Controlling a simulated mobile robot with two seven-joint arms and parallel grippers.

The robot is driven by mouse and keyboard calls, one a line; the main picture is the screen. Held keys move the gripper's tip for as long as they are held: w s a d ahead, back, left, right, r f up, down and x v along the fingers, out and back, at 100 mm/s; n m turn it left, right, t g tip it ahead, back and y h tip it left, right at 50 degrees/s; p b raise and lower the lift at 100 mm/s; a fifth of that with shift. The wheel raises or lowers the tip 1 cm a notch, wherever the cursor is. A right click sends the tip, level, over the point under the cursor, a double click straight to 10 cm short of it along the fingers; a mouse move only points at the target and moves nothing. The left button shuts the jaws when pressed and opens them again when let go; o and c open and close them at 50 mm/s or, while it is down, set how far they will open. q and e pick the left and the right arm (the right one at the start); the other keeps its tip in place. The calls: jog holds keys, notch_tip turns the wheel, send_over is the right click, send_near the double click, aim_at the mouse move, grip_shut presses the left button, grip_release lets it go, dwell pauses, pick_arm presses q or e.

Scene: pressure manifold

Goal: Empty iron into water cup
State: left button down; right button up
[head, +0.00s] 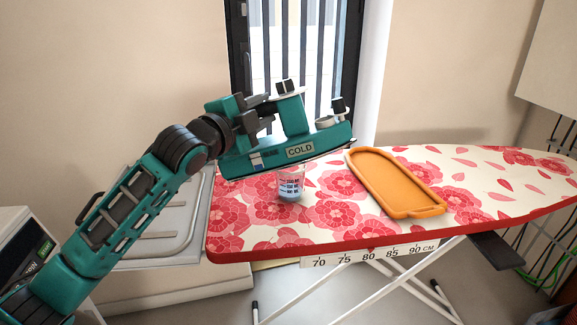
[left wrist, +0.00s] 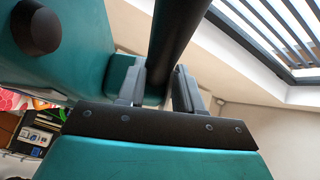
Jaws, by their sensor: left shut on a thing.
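The teal iron (head: 235,163) carries a label reading COLD and hangs above the left end of the ironing board. It is slightly tilted, its right end higher. The clear water cup (head: 291,187) stands upright on the board below the iron, with blue markings and some blue liquid low inside. The iron's underside overlaps the cup's top in the head view, so I cannot tell the gap. My left gripper (head: 262,112) is shut on the iron from the left. In the left wrist view the fingers (left wrist: 162,88) close around a dark bar beside teal bodywork. My right gripper is out of view.
The floral ironing board (head: 480,190) has free room at its right. An orange tray-like rest (head: 395,183) lies right of the cup. A metal tray (head: 165,230) sits at the board's left end. A barred window (head: 300,45) is behind.

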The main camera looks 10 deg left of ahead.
pick_arm(q)
jog(key=shift+w+a+n+b, duration=0.15)
jog(key=shift+a+n+b, duration=0.35)
jog(key=shift+a+b, duration=0.1)
jog(key=shift+w+a+n+b, duration=0.15)
jog(key=shift+a+n+b, duration=0.3)
jog(key=shift+n+b, duration=0.1)
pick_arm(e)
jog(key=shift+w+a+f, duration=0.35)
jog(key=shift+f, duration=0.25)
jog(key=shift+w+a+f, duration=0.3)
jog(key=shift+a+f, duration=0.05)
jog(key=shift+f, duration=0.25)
pick_arm(q)
jog(key=shift+w+a+f+n+b, duration=0.25)
jog(key=shift+a+f+n+b, duration=0.15)
jog(key=shift+a+n+b, duration=0.55)
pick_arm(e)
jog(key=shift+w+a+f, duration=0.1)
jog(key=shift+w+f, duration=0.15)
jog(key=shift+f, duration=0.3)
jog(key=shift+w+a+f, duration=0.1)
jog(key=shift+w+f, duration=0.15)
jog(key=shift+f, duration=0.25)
